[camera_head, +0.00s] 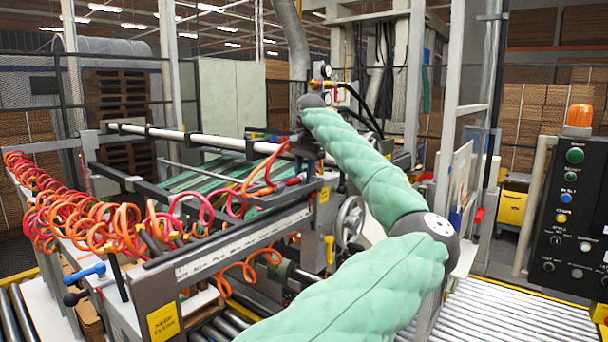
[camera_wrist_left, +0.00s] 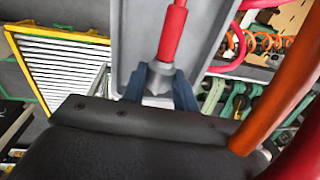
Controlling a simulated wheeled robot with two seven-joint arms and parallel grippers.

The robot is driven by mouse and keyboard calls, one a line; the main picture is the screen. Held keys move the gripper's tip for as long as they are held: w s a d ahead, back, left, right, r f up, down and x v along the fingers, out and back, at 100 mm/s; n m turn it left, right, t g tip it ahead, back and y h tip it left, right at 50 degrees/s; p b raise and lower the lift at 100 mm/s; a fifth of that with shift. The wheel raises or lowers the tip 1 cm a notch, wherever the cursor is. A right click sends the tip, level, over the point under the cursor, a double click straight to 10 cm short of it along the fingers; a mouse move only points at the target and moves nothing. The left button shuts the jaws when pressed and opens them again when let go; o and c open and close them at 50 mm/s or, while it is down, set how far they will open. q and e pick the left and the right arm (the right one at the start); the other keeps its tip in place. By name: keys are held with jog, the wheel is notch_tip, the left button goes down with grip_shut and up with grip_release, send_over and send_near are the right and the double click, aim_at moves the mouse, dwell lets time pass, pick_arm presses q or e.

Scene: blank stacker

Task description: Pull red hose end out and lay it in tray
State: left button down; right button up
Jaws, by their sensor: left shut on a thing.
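The red hose end (camera_wrist_left: 172,38) shows in the wrist view as a straight red sleeve with a grey metal fitting (camera_wrist_left: 159,77) below it. My left gripper (camera_wrist_left: 160,90) has its two blue-grey fingers closed on either side of that fitting. In the head view my green-padded left arm reaches over the machine, and the dark left gripper (camera_head: 308,150) is small beside the red and orange hoses (camera_head: 262,172). The contact is too small to make out there. Whether the fitting is still seated in anything is not clear. I cannot identify the tray with certainty. My right gripper is out of view.
Coiled red and orange hoses (camera_head: 110,222) hang along the machine's left side. A pale horizontal bar (camera_head: 185,137) crosses behind. A handwheel (camera_head: 349,222) stands right of the gripper. A roller conveyor (camera_head: 515,315) and a control panel (camera_head: 574,215) are at right. Hoses pass close to the wrist.

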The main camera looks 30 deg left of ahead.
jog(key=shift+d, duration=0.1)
pick_arm(q)
jog(key=c, duration=1.1)
grip_release()
jog(key=shift+o, duration=0.4)
jog(key=shift+c, duration=1.3)
jog(key=shift+r+p, duration=0.3)
jog(key=shift+r, duration=0.9)
jog(key=shift+r+p, duration=1.05)
jog(key=shift+r, duration=2.3)
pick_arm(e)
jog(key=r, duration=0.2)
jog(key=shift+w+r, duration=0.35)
